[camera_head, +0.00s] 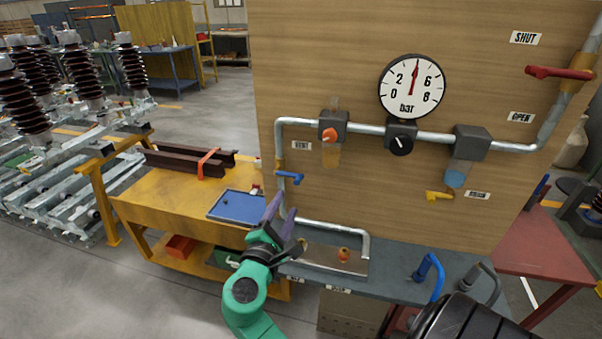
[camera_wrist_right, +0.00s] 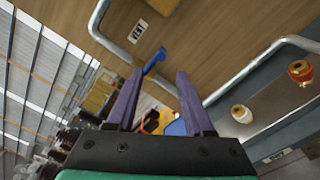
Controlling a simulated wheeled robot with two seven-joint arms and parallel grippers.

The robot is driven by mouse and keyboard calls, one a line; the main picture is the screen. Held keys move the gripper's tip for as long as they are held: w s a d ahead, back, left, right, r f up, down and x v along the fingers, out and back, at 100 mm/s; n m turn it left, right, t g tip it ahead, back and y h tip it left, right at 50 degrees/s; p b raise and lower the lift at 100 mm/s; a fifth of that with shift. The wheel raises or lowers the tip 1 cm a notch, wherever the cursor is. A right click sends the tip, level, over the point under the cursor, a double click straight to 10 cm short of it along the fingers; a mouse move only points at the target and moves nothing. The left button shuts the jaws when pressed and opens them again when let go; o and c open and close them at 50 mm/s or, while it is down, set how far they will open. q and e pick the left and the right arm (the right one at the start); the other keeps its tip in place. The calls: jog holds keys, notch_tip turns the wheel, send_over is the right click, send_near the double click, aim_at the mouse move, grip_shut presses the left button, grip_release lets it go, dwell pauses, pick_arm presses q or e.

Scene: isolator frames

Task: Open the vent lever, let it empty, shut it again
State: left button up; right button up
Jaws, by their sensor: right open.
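The blue lever (camera_head: 289,177), which I take for the vent lever, sits on the vertical pipe at the board's left, below the VENT label (camera_head: 301,146). Its handle lies across the pipe, pointing right. The right wrist view also shows the blue lever (camera_wrist_right: 155,60), ahead of the fingertips. My right gripper (camera_head: 279,206) is open and empty, its purple fingers pointing up just below the lever, apart from it. The gauge (camera_head: 412,87) has its red needle near straight up, around 4 bar. My left gripper is not in view.
A red lever (camera_head: 560,73) is between SHUT and OPEN labels at right. A yellow lever (camera_head: 439,196) is by the DRAIN label. A bent pipe (camera_head: 335,228) and a metal plate (camera_head: 318,262) with small fittings are right of my gripper. A yellow bench (camera_head: 160,208) is left.

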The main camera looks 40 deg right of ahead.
aim_at(300, 178)
jog(key=x, duration=1.4)
jog(key=shift+d, duration=0.2)
grip_shut()
jog(key=shift+f, duration=0.1)
jog(key=shift+f, duration=0.1)
dwell(0.4)
